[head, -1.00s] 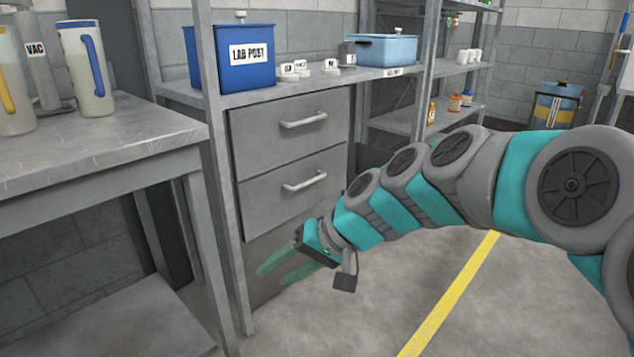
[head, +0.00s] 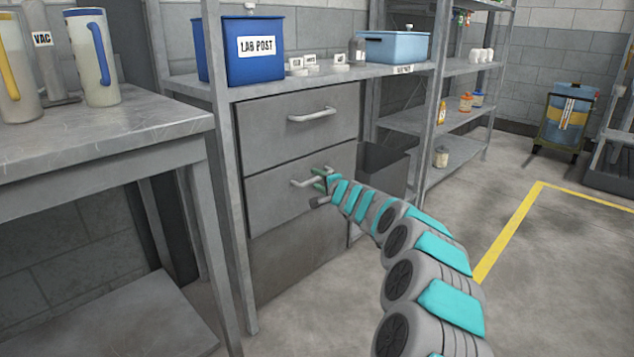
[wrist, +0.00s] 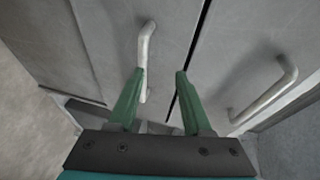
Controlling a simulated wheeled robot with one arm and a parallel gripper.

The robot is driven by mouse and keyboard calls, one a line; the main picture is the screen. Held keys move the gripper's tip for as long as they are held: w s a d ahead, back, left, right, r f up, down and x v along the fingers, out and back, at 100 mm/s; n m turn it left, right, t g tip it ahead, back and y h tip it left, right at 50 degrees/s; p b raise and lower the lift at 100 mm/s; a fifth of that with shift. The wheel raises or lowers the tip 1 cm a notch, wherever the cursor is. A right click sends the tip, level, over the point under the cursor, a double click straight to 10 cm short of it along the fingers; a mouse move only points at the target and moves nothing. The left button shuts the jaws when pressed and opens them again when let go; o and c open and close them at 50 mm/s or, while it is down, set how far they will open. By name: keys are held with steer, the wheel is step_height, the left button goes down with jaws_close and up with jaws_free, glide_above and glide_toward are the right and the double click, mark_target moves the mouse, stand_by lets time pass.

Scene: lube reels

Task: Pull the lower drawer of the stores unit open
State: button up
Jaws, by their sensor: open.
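The stores unit's lower drawer (head: 270,200) is grey and looks flush with the front, below the upper drawer (head: 275,130). Its pale bar handle (head: 302,184) is partly hidden by my gripper (head: 320,181), which is right at it. In the wrist view, my green fingers (wrist: 160,75) are open. One bar handle (wrist: 146,50) lies between their lines, closer to the left finger; I cannot tell whether they touch. A second handle (wrist: 268,92), on the drawer across the dark gap, is to the right of the right finger.
A blue LAB POST bin (head: 240,65) and a light blue box (head: 392,47) stand on the unit's top. A grey bench (head: 100,140) is at left, close to the unit. A dark open bin (head: 384,170) is right of the drawers. Floor in front is clear.

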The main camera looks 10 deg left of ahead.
mark_target(318, 179)
steer(key=shift+m+t+h, duration=0.3)
steer(key=shift+m+h, duration=0.2)
steer(key=shift+h, duration=0.2)
steer(key=shift+w+a+f+p, duration=0.1)
steer(key=shift+w+f+p, duration=0.4)
steer(key=shift+w, duration=0.8)
steer(key=shift+w+a+f+p, duration=0.1)
steer(key=shift+w+f+p, duration=0.45)
steer(key=shift+w, duration=0.8)
steer(key=shift+w+a+f+p, duration=0.1)
steer(key=shift+w+f+p, duration=0.4)
steer(key=shift+w, duration=0.8)
steer(key=shift+w+a+f, duration=0.45)
jaws_close()
